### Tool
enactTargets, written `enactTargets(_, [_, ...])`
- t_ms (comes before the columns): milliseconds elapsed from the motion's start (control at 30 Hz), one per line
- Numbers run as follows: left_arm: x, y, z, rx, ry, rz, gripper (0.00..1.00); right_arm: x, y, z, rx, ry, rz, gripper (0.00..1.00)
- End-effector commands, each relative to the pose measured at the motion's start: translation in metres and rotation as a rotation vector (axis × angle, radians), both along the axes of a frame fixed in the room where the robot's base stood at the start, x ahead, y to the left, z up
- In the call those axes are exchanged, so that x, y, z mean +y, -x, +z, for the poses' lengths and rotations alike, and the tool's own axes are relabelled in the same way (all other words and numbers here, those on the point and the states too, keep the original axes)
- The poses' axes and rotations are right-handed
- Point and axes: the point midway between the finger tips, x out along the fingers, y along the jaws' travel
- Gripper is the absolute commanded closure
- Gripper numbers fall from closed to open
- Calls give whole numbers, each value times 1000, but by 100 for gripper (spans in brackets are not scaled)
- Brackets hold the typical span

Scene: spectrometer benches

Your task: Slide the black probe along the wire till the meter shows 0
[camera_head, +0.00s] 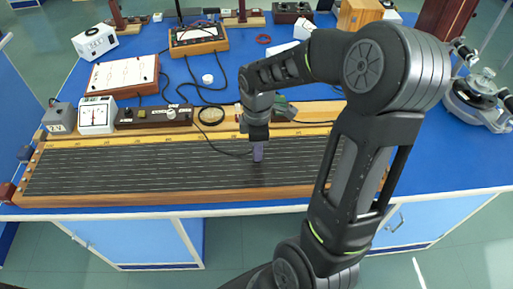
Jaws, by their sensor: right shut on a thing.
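The black probe (258,152) is in my right gripper (258,140), which is shut on it. The gripper points down over the dark wire board (120,168), with the probe's tip at or just above the board, right of its middle; I cannot tell whether it touches a wire. Thin wires run lengthwise along the board, beside a yellow scale strip (130,139). The white meter (97,115) stands behind the board's left end; its needle reading is too small to tell. My left gripper is not in view.
A dark box with knobs (153,116) stands behind the board. Black leads cross the blue bench (235,75) near a white roll (207,79). A paper diagram board (124,75) and a wooden-framed box (198,39) are farther back. A spectrometer (480,90) stands at the right.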

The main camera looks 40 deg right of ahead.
Motion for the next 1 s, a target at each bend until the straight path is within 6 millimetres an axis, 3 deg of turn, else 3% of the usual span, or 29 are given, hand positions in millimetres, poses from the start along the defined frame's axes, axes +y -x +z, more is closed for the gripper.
enactTargets(1000, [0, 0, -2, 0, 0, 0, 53, 1, 1, -6, 5, -2, 1, 100])
